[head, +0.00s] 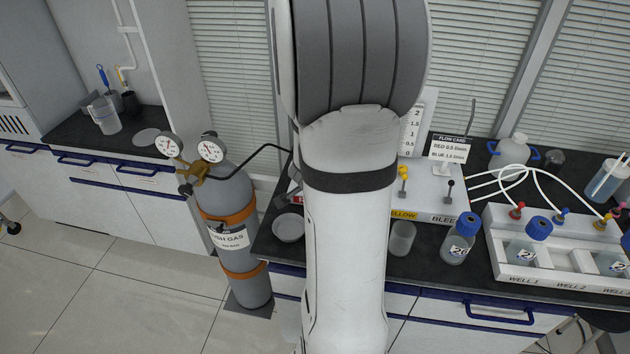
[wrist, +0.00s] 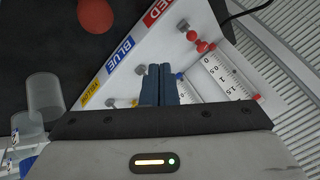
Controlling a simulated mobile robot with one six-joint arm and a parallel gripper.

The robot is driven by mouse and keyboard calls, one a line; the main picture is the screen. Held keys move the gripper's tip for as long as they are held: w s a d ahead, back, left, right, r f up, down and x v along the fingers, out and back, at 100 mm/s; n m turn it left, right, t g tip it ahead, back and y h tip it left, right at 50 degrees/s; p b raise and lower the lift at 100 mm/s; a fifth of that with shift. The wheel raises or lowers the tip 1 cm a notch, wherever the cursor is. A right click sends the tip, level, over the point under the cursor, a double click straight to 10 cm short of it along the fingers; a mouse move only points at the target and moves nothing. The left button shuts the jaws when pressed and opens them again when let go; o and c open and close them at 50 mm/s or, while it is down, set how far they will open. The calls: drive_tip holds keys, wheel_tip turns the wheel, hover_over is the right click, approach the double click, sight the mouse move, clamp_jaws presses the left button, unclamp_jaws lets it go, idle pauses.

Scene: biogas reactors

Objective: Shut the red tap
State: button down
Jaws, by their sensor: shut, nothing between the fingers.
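The red tap (wrist: 201,45) shows in the wrist view on the white panel (wrist: 150,45), above and right of my fingers, near the flow scales. Its handle is small and red; I cannot tell its exact turn. My gripper (wrist: 159,68) is shut and empty, its dark blue fingertips pointing toward the panel, apart from the red tap in the picture. The RED label (wrist: 157,14) is at the upper edge of the panel strip.
BLUE (wrist: 121,54) and YELLOW (wrist: 90,94) labels line the panel. The yellow tap (head: 403,174) and black bleed tap (head: 449,185) stand right of my arm. A gas cylinder (head: 232,194) is left. Clear cups (wrist: 43,91), a blue-capped bottle (head: 459,246) and a rack (head: 555,275) crowd the bench.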

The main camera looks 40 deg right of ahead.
drive_tip(key=w+d+f+b, duration=0.1)
drive_tip(key=w+d+f, duration=0.3)
drive_tip(key=w+f, duration=0.3)
drive_tip(key=shift+w+d+f, duration=0.15)
drive_tip(key=shift+w+d, duration=0.2)
drive_tip(key=shift+w, duration=0.3)
